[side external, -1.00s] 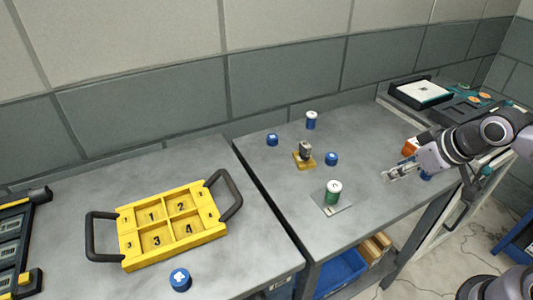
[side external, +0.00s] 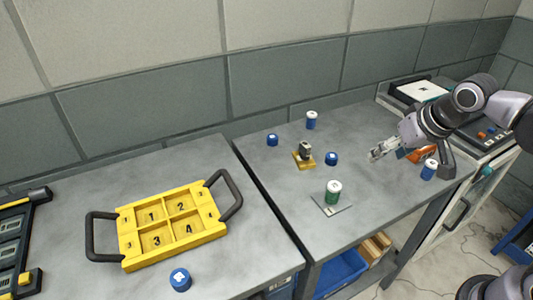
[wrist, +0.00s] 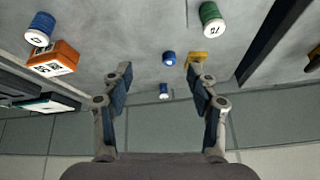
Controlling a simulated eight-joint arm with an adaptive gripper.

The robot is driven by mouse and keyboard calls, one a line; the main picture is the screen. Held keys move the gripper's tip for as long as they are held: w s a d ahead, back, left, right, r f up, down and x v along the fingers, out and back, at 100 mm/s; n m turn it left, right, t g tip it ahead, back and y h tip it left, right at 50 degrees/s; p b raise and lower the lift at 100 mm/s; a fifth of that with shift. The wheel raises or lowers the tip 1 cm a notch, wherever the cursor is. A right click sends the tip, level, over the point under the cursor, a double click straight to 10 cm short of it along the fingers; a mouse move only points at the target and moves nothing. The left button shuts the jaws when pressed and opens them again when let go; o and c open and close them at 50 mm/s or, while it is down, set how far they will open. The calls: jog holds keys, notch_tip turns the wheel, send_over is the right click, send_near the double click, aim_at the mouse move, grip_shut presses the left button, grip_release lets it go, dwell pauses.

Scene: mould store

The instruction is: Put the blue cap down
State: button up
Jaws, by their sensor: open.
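My gripper (side external: 375,153) is open and empty above the right part of the right bench; its spread fingers also show in the wrist view (wrist: 159,75). Several short blue caps with white marks stand apart: one (side external: 331,158) near a small yellow stand, one (side external: 272,139) at the back left, one (side external: 180,279) on the left bench. The cap near the stand also shows between my fingers in the wrist view (wrist: 168,58), well beyond them. A taller blue can with a white top (side external: 428,169) stands upright at the bench's right, clear of my gripper.
A yellow numbered tray (side external: 127,242) with black handles lies on the left bench. A green can (side external: 333,193) stands on a grey plate. The yellow stand (side external: 303,162) bears a dark piece. Another blue can (side external: 311,120) stands behind. An orange box (wrist: 53,57) lies near the right-hand blue can.

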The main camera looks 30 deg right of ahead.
jog(key=w+a+m+g+h, duration=0.1)
jog(key=w+m+g, duration=0.1)
jog(key=w+m, duration=0.35)
jog(key=m+g+h, duration=0.2)
jog(key=m, duration=0.2)
send_near(332, 156)
jog(key=x, duration=0.9)
jog(key=c, duration=1)
jog(key=shift+r, duration=0.1)
